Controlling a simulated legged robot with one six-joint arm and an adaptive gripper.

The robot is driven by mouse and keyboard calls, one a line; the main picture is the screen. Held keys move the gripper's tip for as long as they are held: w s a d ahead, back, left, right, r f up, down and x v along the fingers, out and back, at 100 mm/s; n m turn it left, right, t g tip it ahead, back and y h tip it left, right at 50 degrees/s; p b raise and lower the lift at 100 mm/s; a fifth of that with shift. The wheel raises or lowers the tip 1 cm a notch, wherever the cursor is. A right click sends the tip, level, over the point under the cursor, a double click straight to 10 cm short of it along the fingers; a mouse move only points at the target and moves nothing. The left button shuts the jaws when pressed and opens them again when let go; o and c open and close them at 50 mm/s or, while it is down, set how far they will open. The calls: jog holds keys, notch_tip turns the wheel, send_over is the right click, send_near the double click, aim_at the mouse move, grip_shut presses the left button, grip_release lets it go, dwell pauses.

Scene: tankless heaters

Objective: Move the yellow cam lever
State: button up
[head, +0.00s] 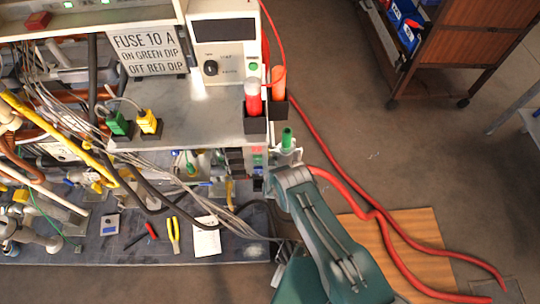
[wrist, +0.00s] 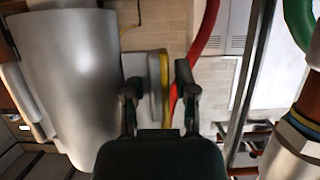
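In the wrist view my gripper (wrist: 158,82) has its two dark fingers spread apart. A thin upright yellow strip (wrist: 164,75), probably the cam lever, shows between the fingers in the picture, closer to the right one. A pale grey block is beside it on the left. The fingers do not visibly close on the strip, and I cannot tell its depth. In the head view my arm reaches up to the right end of the bench, where the fingers are not clear. A small yellow upright piece (head: 229,192) stands there; I cannot tell whether it is the same lever.
A large grey cylinder (wrist: 70,75) fills the left of the wrist view, close to the gripper. A red hose (wrist: 204,32) passes on the right. In the head view, cables cross the bench, and yellow-handled pliers (head: 173,235) lie on the dark mat (head: 110,253).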

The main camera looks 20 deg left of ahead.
grip_shut()
jog(key=shift+r, duration=0.1)
jog(key=shift+s+a+r+m+g+y, duration=0.2)
jog(key=shift+a+m+y, duration=0.15)
jog(key=shift+m, duration=0.15)
jog(key=shift+s+a+r+m+g+y, duration=0.1)
jog(key=shift+a+r+m+y, duration=0.2)
jog(key=shift+m, duration=0.2)
jog(key=shift+s+a+r+m+y, duration=0.25)
jog(key=shift+a+r+m+y, duration=0.15)
jog(key=shift+m+y, duration=0.4)
jog(key=shift+s+a+r+m+g+y, duration=0.1)
jog(key=shift+a+r+m+g+y, duration=0.15)
jog(key=shift+m, duration=0.25)
jog(key=shift+s+a+r+m+g+y, duration=0.1)
jog(key=shift+r+m+y, duration=0.1)
jog(key=shift+r+m, duration=0.25)
jog(key=shift+a+r+m+y, duration=0.15)
jog(key=shift+r+m+y, duration=0.4)
jog(key=shift+m, duration=0.5)
jog(key=shift+r, duration=0.15)
